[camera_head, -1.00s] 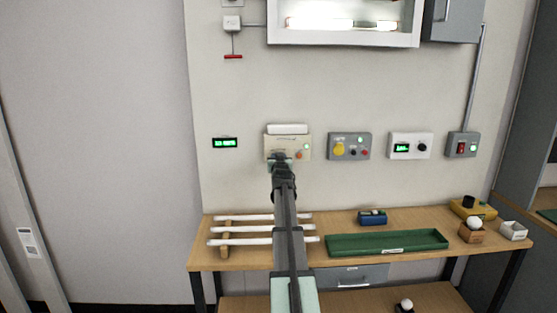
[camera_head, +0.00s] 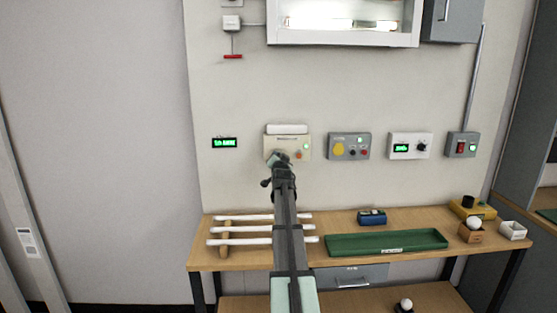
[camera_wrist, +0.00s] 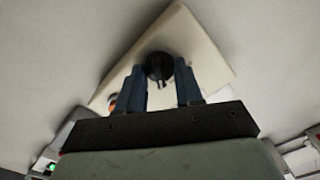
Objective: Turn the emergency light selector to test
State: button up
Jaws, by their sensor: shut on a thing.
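The emergency light selector is a black round knob (camera_wrist: 159,66) on a cream wall box (camera_head: 300,143). My gripper (camera_head: 280,158) is at the left part of this box and covers the knob in the head view. In the wrist view my gripper (camera_wrist: 160,82) has its two blue-grey fingers on either side of the knob, shut on it. The box looks tilted in the wrist view. The knob's marked positions cannot be read.
A green wall display (camera_head: 225,143) is to the left. A grey box with a yellow button (camera_head: 349,146), a white dial box (camera_head: 410,146) and a red-switch box (camera_head: 463,145) are to the right. Below is a bench with white tubes (camera_head: 262,229) and a green tray (camera_head: 387,243).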

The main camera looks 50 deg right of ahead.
jog(key=shift+m, duration=0.7)
jog(key=o, duration=1)
jog(key=v, duration=1.4)
